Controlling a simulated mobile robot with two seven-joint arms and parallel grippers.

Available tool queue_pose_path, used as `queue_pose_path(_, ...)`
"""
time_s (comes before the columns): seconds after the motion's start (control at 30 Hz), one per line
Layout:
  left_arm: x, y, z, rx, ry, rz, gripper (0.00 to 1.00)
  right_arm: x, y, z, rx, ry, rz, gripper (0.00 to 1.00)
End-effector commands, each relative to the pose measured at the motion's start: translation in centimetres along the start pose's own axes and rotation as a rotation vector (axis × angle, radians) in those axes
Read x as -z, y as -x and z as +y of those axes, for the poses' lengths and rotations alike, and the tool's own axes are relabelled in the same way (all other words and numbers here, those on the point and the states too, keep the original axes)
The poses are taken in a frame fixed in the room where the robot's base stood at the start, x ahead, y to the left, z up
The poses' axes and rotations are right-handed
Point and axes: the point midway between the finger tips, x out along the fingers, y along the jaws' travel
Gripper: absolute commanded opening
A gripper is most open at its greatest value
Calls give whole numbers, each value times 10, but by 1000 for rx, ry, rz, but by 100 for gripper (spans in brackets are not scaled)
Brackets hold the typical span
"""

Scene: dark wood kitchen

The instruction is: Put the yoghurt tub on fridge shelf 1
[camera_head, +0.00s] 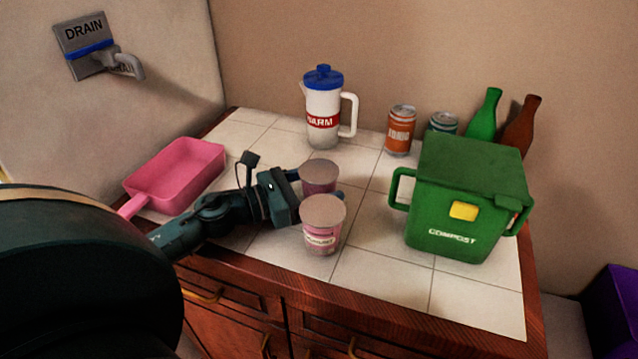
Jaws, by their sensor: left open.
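Two pink yoghurt tubs with greyish-pink lids stand upright on the tiled counter. The nearer tub (322,238) shows its label, and the farther tub (319,177) stands just behind it, partly hidden by the nearer one and my gripper. My left gripper (318,186) reaches in from the left, low over the counter. It is open, with its fingers at the sides of the farther tub; I cannot tell whether they touch it. My right gripper and the fridge shelf are not in view.
A green compost bin (462,205) stands right of the tubs. A white jug (323,115), an orange can (400,130), another can (443,123), a green bottle (484,113) and a brown bottle (521,128) stand behind. A pink dustpan (178,170) lies left. The front-right tiles are clear.

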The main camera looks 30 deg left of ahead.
Motion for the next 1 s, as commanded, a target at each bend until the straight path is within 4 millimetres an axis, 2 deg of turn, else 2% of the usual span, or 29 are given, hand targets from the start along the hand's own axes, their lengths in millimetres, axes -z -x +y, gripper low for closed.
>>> queue_pose_path(0.23,0,-1,0,-1,0,1,68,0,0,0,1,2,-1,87)
queue_pose_path(0.73,0,-1,0,0,0,-1,27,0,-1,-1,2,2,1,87)
queue_pose_path(0.9,-2,-1,0,0,0,-1,27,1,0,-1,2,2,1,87)
queue_pose_path(1.0,-10,-1,0,1,-2,-1,27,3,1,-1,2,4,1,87)
